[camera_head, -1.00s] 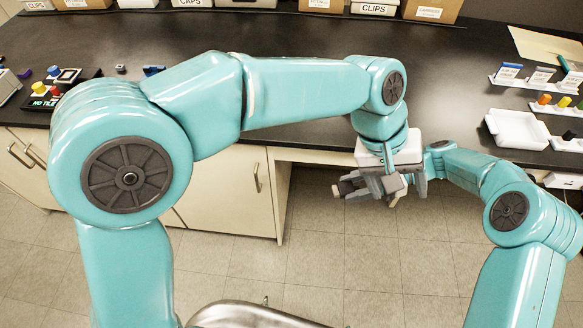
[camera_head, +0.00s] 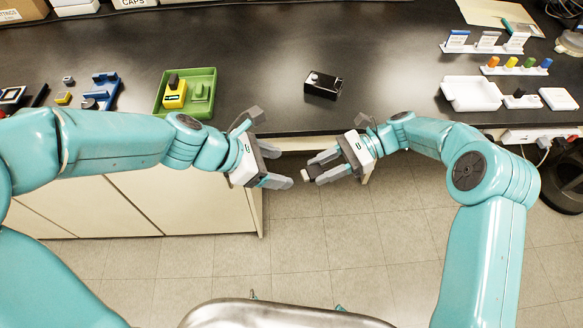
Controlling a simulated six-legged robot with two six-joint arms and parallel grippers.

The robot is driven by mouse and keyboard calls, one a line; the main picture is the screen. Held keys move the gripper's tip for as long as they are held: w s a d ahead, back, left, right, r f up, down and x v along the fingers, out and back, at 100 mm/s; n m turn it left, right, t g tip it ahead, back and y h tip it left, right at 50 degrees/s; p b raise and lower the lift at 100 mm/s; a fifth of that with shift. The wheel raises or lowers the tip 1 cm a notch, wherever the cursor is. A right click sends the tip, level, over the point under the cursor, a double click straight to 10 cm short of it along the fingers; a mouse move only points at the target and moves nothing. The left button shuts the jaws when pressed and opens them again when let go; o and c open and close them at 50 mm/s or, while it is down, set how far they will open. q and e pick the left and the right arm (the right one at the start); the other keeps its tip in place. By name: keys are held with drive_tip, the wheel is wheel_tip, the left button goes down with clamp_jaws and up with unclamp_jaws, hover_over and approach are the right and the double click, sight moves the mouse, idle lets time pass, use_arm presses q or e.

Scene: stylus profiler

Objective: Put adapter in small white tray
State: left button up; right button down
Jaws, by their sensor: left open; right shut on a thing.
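My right gripper (camera_head: 317,167) is in front of the bench edge, over the floor. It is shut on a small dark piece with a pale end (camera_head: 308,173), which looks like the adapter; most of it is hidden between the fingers. My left gripper (camera_head: 281,167) is open and empty, just left of the right one, with a small gap between them. A white tray (camera_head: 468,94) lies on the bench at the right, beyond my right forearm, and looks empty.
Behind stand colored pegs (camera_head: 511,63) and label cards (camera_head: 487,41). A black box (camera_head: 323,84) and green tray (camera_head: 207,95) are on the bench. Free bench lies left of the white tray.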

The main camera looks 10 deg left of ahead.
sight(306, 175)
use_arm(q)
drive_tip(key=x, duration=0.6)
drive_tip(key=shift+w+d+f, duration=0.1)
drive_tip(key=shift+d, duration=0.05)
drive_tip(key=shift+w+d+f, duration=0.1)
drive_tip(key=shift+d+f, duration=0.25)
use_arm(e)
drive_tip(key=shift+d, duration=0.1)
use_arm(q)
drive_tip(key=shift+w, duration=0.1)
use_arm(e)
drive_tip(key=shift+w, duration=0.1)
use_arm(q)
drive_tip(key=c, duration=1.1)
drive_tip(key=shift+c, duration=0.2)
use_arm(e)
drive_tip(key=c, duration=0.6)
unclamp_jaws()
